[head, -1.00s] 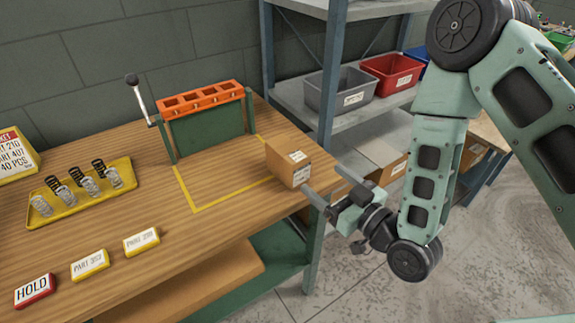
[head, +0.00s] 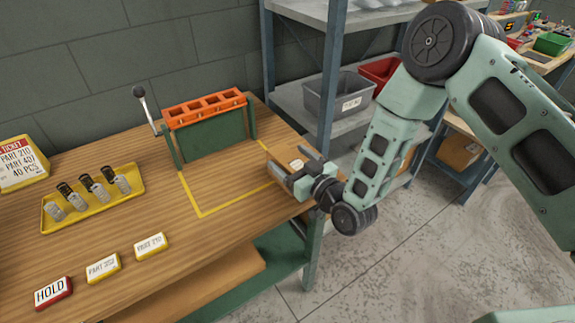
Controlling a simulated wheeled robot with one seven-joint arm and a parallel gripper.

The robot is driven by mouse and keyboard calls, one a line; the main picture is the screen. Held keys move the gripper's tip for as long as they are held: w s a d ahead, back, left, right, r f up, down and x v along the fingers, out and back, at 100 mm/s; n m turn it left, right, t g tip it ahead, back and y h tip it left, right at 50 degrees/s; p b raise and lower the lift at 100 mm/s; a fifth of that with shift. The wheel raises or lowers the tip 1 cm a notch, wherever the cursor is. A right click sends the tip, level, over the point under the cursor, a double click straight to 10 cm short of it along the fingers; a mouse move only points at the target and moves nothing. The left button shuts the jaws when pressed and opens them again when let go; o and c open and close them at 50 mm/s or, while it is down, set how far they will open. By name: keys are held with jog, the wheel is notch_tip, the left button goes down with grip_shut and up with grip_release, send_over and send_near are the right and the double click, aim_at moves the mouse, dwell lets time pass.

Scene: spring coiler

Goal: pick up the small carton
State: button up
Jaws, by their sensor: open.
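Only a small brown patch with a white label, which looks like part of the small carton (head: 298,163), shows at the right end of the wooden bench. My gripper (head: 292,163) is open at the bench's right edge, with one finger on either side of that patch. The gripper's body is on the near right side of it. I cannot tell whether the fingers touch the carton, or how it sits, as little of it shows.
The wooden bench (head: 120,220) bears a yellow taped outline, an orange-topped fixture (head: 205,108) with a lever, a yellow tray (head: 95,198) of springs and several label blocks. A metal shelf with a grey bin (head: 338,95) stands behind my arm. The taped area is clear.

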jog(key=c, duration=1.3)
jog(key=shift+c, duration=0.9)
jog(key=shift+r, duration=0.15)
